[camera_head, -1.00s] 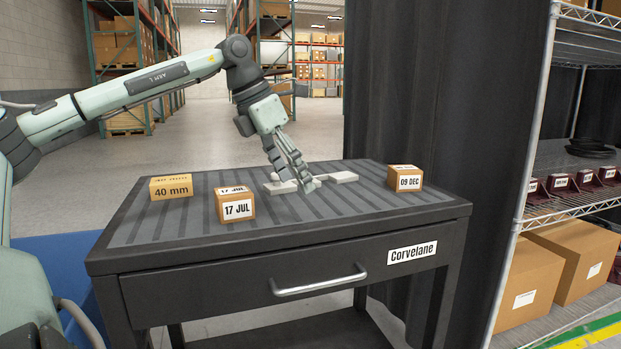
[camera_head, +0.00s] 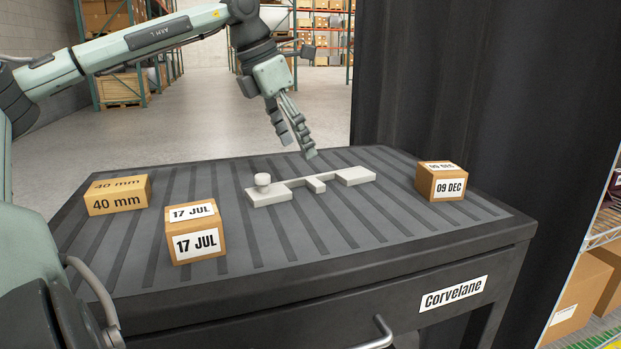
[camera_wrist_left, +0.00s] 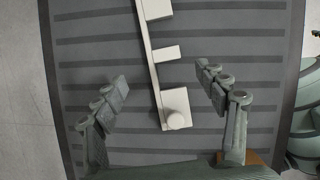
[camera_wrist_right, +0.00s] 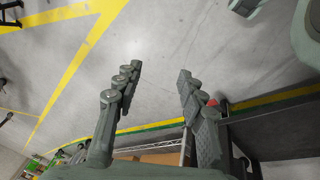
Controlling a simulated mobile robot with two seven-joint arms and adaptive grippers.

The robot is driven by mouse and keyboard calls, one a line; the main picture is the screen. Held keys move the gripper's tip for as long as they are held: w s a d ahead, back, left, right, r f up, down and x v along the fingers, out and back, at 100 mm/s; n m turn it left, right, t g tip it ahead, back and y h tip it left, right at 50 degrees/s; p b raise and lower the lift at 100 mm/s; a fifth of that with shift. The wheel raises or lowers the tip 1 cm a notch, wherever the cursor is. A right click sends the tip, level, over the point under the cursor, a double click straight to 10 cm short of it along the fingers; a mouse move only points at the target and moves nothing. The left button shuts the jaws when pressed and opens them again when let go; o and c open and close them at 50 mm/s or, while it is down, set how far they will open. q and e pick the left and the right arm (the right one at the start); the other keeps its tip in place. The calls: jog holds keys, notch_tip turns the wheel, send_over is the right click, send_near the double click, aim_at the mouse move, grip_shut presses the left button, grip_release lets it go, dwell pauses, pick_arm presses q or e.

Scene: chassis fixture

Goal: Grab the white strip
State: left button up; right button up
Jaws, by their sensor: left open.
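The white strip (camera_head: 299,183) lies flat on the grey striped top of the black cart. It has wide ends, a short middle tab and a round knob at its left end. In the left wrist view the strip (camera_wrist_left: 151,58) runs between my left fingers, with the knob end nearest the palm. My left gripper (camera_head: 297,149) is open and empty, above and behind the strip in the head view. It also shows in the left wrist view (camera_wrist_left: 163,85). My right gripper (camera_wrist_right: 160,75) is open and empty over bare floor, away from the cart.
A "40 mm" box (camera_head: 117,204) and a "17 JUL" box (camera_head: 197,244) stand left of the strip. A "09 DEC" box (camera_head: 448,188) stands to its right. The cart top (camera_head: 350,232) is clear in front of the strip. A dark curtain hangs behind.

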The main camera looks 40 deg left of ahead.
aim_at(313, 181)
pick_arm(q)
jog(key=x, duration=0.7)
jog(key=shift+d+f, duration=0.25)
jog(key=shift+d, duration=0.05)
jog(key=c, duration=1.4)
